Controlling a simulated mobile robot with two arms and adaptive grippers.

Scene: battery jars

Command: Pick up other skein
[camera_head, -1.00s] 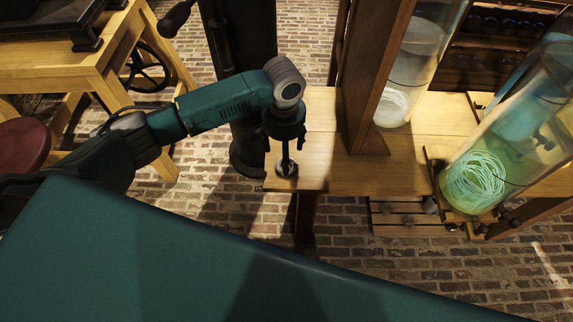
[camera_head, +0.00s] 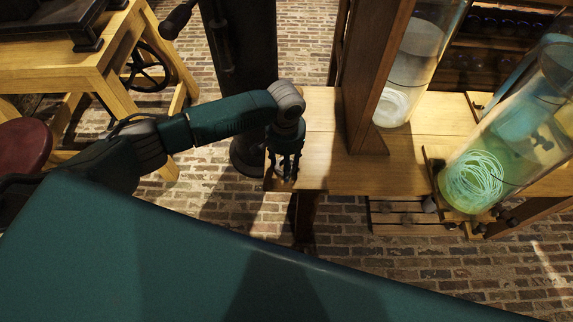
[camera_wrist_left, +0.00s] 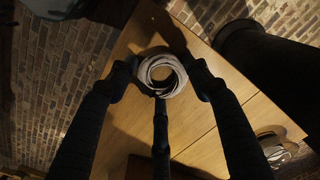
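A small pale ring-shaped skein (camera_wrist_left: 148,75) lies on the wooden bench top in the left wrist view. My left gripper (camera_head: 284,173) points down over the near left end of the bench (camera_head: 350,176). In the wrist view the fingers of this gripper (camera_wrist_left: 161,84) are spread around the skein, two at its sides and one below it in the picture. I cannot tell whether they touch it. In the head view the fingers mostly hide the skein. My right gripper is not in view.
A glass jar with a white coil (camera_head: 391,106) stands behind a wooden upright (camera_head: 368,75). A tilted jar with a glowing green coil (camera_head: 472,177) is at the right. A dark column (camera_head: 240,70) stands close behind my left gripper. A red stool (camera_head: 22,147) is at left.

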